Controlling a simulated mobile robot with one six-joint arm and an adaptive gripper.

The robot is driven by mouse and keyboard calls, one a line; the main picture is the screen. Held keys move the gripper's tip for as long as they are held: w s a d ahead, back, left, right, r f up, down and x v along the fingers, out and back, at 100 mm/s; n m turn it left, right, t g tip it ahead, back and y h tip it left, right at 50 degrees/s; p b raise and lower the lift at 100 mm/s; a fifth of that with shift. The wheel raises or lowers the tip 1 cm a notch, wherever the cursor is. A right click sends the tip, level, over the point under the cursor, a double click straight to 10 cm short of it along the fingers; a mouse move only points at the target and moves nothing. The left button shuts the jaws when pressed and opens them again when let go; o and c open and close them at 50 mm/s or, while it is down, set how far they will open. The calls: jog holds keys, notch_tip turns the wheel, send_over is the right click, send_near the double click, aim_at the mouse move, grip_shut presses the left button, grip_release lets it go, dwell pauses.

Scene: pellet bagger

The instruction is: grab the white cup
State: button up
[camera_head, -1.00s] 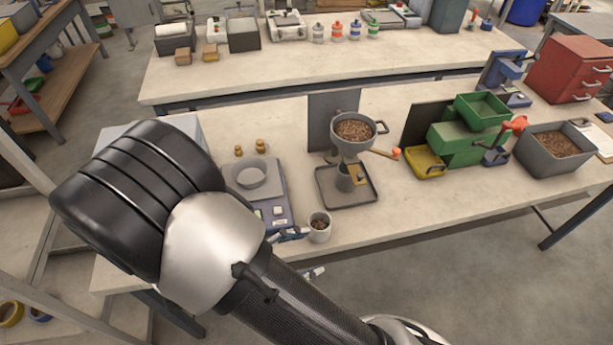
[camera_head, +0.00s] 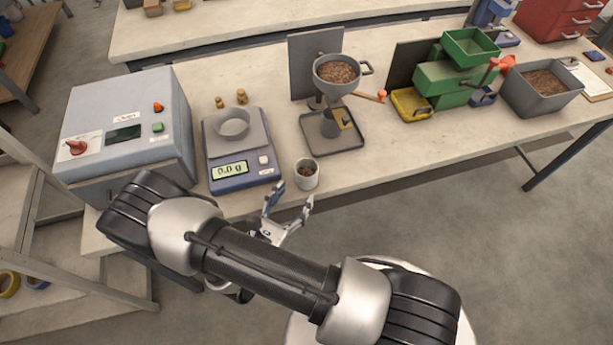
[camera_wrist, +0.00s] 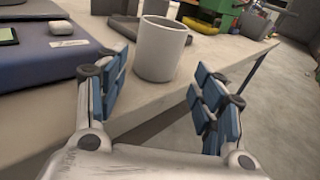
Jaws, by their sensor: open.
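The white cup (camera_head: 307,174) stands upright near the front edge of the bench, with brown pellets inside. It also shows in the wrist view (camera_wrist: 160,50), ahead of my gripper and roughly between the lines of its fingers. My gripper (camera_head: 289,198) is open and empty, just in front of the bench edge and close to the cup. In the wrist view my gripper (camera_wrist: 160,95) has its blue-padded fingers spread wide on both sides, with the cup beyond the fingertips. I see no contact.
A blue scale (camera_head: 240,172) with a grey dish stands left of the cup and reads 0.0 g. A grey hopper (camera_head: 335,88) over a tray (camera_head: 355,140) stands behind it. A grey control box (camera_head: 128,125) is at left. Bench to the cup's right is clear.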

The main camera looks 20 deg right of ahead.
aim_at(301, 184)
jog(key=b+x, duration=0.1)
jog(key=x, duration=0.7)
jog(key=shift+w+f+b, duration=0.15)
jog(key=shift+b, duration=0.15)
jog(key=shift+c, duration=0.3)
jog(key=c, duration=0.8)
